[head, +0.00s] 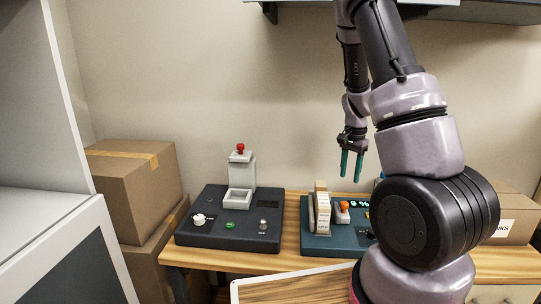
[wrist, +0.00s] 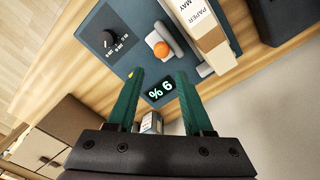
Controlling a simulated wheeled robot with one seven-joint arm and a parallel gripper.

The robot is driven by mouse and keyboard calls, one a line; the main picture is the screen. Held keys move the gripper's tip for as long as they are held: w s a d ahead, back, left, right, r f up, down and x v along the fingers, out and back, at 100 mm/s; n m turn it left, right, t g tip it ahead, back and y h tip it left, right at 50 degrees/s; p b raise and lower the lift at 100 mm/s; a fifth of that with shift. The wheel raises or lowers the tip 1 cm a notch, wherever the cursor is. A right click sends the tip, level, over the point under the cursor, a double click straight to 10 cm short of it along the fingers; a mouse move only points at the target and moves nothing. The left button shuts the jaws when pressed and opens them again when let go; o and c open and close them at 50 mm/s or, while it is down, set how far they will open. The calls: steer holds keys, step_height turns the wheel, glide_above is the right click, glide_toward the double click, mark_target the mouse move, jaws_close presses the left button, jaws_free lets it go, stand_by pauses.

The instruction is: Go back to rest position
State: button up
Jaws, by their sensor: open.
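My gripper (head: 351,165) hangs with its green fingers pointing down, in the air above the teal machine (head: 316,244). In the wrist view my gripper (wrist: 160,92) is open, with nothing between its two fingers. The teal machine (wrist: 116,60) has an orange knob (wrist: 161,49), a black dial and a lit display (wrist: 160,90). A paper box (wrist: 208,30) stands upright in it; the head view also shows this box (head: 322,207). My arm hides the machine's right part in the head view.
A dark press machine (head: 228,235) with a red knob (head: 240,147) stands at left on the wooden table (head: 290,262). Cardboard boxes (head: 135,180) are stacked at far left, and another box (head: 512,215) is at right. A shelf (head: 470,10) hangs above my arm.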

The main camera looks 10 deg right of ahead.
steer(key=s+a+r+n+t+y, duration=0.1)
steer(key=s+a+r, duration=0.15)
steer(key=r, duration=0.35)
steer(key=s+a+r+n+t+y, duration=0.1)
steer(key=a+r+n, duration=0.1)
steer(key=a+r, duration=0.35)
steer(key=s+a+r+n+t+y, duration=0.1)
steer(key=s+a+r+t, duration=0.1)
steer(key=r, duration=0.6)
steer(key=s+a+r+n+t+h, duration=0.1)
steer(key=s+a+r+n+t, duration=0.2)
steer(key=s+r, duration=0.7)
steer(key=s+a+n, duration=0.1)
steer(key=s+a, duration=0.1)
steer(key=s, duration=0.1)
steer(key=shift+s+a, duration=0.35)
steer(key=shift+s, duration=0.05)
steer(key=shift+r, duration=0.1)
